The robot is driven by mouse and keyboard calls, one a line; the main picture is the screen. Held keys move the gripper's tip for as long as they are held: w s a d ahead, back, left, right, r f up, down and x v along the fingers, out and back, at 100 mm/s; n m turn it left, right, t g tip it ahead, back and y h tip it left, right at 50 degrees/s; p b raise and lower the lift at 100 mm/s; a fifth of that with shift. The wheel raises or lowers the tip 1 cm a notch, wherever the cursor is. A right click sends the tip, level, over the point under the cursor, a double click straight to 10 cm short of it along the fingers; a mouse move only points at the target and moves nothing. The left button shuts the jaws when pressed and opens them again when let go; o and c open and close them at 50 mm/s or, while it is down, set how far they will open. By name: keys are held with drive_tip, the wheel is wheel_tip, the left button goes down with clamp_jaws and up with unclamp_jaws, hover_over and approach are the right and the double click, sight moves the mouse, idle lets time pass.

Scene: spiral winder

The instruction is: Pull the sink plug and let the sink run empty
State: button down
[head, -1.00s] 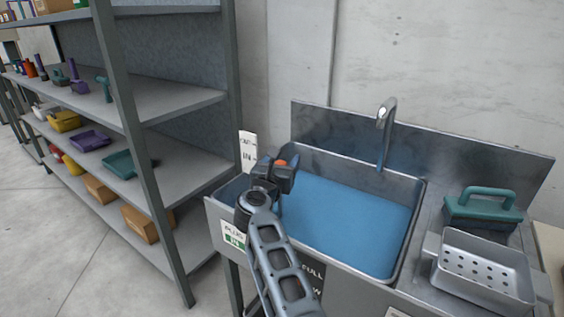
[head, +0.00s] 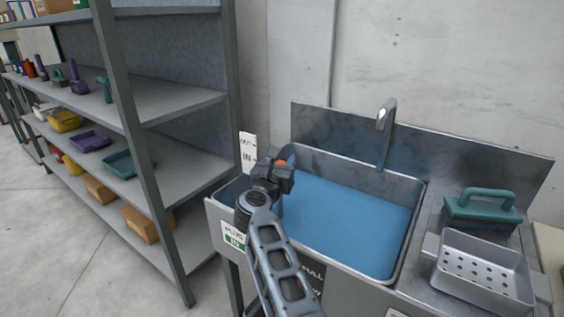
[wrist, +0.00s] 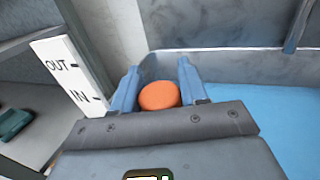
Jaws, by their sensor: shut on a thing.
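The metal sink (head: 413,215) holds blue water (head: 345,220), which covers its floor. My gripper (head: 282,170) is over the left end of the sink. In the wrist view its two fingers (wrist: 160,92) are shut on an orange round knob (wrist: 159,96); a bit of this knob also shows orange in the head view (head: 281,162). What lies below the knob is hidden by my gripper. A white upright gauge (head: 248,152) marked OUT and IN stands just left of my gripper; it also shows in the wrist view (wrist: 66,72).
A faucet (head: 386,125) rises at the back of the sink. A perforated metal tray (head: 485,270) and a teal-handled brush (head: 484,208) are on the right drainboard. A grey shelf rack (head: 170,105) stands close on the left.

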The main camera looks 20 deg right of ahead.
wheel_tip(320, 180, up, 5)
drive_tip(key=p, duration=0.3)
drive_tip(key=c, duration=0.9)
unclamp_jaws()
drive_tip(key=shift+r, duration=0.1)
drive_tip(key=shift+o, duration=1.1)
drive_tip(key=shift+f, duration=0.2)
drive_tip(key=v, duration=0.8)
drive_tip(key=shift+w, duration=0.1)
